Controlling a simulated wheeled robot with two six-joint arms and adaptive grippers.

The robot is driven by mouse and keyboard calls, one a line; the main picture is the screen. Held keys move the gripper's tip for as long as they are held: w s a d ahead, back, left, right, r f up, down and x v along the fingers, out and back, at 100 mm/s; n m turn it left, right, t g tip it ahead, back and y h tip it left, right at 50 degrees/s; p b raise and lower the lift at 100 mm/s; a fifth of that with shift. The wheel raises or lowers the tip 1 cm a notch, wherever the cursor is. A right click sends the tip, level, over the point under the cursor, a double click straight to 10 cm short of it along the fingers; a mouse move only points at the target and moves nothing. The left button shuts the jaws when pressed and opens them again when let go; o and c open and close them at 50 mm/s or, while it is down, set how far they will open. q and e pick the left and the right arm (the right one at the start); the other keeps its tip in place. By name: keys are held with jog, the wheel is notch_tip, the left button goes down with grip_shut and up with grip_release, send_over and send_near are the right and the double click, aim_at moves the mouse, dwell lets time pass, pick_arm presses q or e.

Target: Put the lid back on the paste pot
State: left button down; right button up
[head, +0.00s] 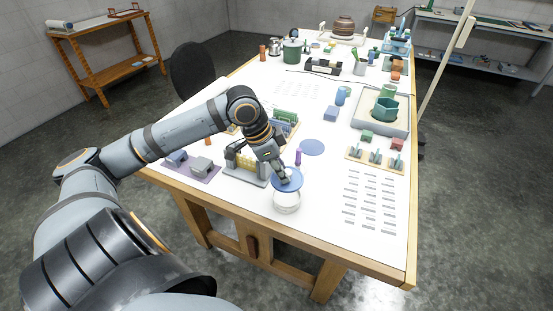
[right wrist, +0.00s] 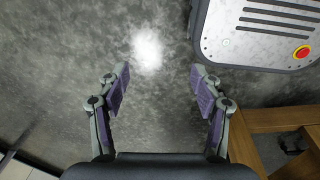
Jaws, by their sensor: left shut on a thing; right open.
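The paste pot (head: 287,204) is a pale, whitish jar near the front edge of the white table in the head view. A round blue lid (head: 279,185) is right over its mouth. My left gripper (head: 286,178) reaches down from above and is shut on the lid. I cannot tell whether the lid touches the rim or hovers slightly above it. The gripper hides part of the lid. My right gripper (right wrist: 160,82) is open and empty in the right wrist view, above the grey floor and away from the tabletop.
A flat blue disc (head: 312,147) lies behind the pot, with a small purple upright item (head: 298,157) near it. A grey fixture with yellow parts (head: 245,168) stands left of the pot. Rows of small grey strips (head: 370,200) lie to the right.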

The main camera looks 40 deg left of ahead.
pick_arm(q)
jog(key=shift+f, duration=0.1)
jog(key=shift+w+f, duration=0.1)
jog(key=shift+w, duration=0.05)
jog(key=shift+w+f, duration=0.15)
jog(key=shift+f, duration=0.05)
notch_tip(320, 180, down, 4)
jog(key=b, duration=0.5)
jog(key=shift+b, duration=0.35)
jog(key=shift+f, duration=0.95)
pick_arm(e)
notch_tip(320, 180, down, 6)
jog(key=w, duration=0.1)
pick_arm(q)
jog(key=shift+r+p, duration=0.1)
jog(key=shift+p, duration=0.5)
pick_arm(e)
jog(key=shift+w+r, duration=0.15)
jog(key=shift+r, duration=0.65)
pick_arm(q)
jog(key=shift+f, duration=0.2)
pick_arm(e)
jog(key=shift+r, duration=0.25)
pick_arm(q)
jog(key=shift+p, duration=0.6)
pick_arm(e)
jog(key=shift+r, duration=0.35)
